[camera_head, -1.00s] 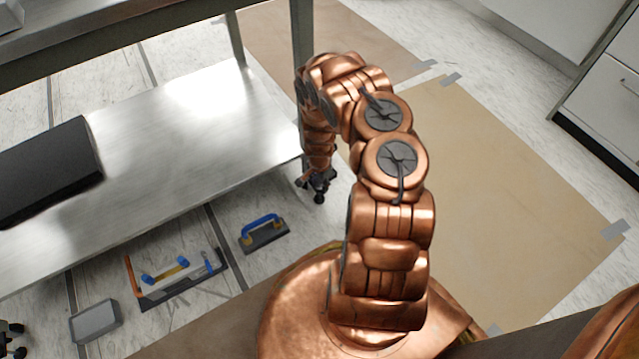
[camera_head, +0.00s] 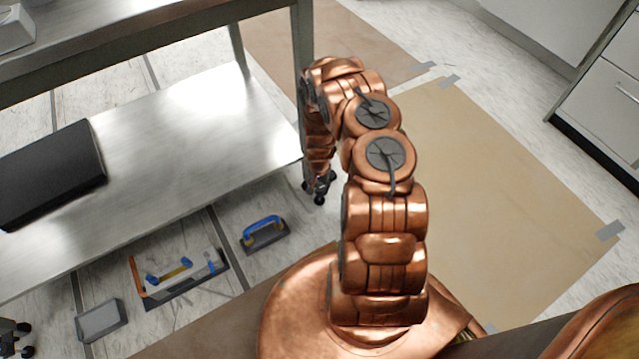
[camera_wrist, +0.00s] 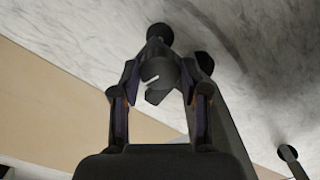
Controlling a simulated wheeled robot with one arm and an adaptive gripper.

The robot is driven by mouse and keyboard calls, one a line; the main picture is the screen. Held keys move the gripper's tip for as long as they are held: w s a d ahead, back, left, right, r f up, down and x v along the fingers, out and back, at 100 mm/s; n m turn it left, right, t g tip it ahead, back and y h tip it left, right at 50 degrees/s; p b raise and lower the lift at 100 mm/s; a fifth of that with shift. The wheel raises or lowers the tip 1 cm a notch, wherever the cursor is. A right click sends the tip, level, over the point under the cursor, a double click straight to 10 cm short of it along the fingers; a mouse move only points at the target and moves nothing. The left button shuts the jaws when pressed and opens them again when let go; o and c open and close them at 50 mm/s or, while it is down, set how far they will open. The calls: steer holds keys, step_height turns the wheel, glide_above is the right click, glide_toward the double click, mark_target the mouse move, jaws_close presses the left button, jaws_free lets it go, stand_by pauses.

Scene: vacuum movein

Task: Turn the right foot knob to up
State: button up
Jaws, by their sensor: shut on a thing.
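My gripper (camera_head: 318,190) is low at the foot of the steel table's near right leg (camera_head: 301,70) in the head view, mostly hidden by my wrist. In the wrist view my gripper's fingers (camera_wrist: 158,78) close in from both sides on a dark round foot knob (camera_wrist: 158,72) with a pale notch in it. The fingers are shut on this knob. A dark ball-shaped end (camera_wrist: 160,33) shows just beyond it. The head view is too small to show which way the knob is turned.
The table's lower steel shelf (camera_head: 190,140) bears a black box (camera_head: 50,170). A blue-handled float (camera_head: 264,234), a tool tray (camera_head: 178,275) and a grey block (camera_head: 101,320) lie on the floor at its near side. Taped brown sheeting (camera_head: 510,200) covers the floor at right.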

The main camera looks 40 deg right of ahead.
mark_target(320, 188)
steer(key=shift+n+p, duration=0.65)
steer(key=shift+n, duration=0.55)
steer(key=o, duration=1.1)
steer(key=shift+o, duration=0.2)
step_height(320, 188, up, 12)
stand_by(0.3)
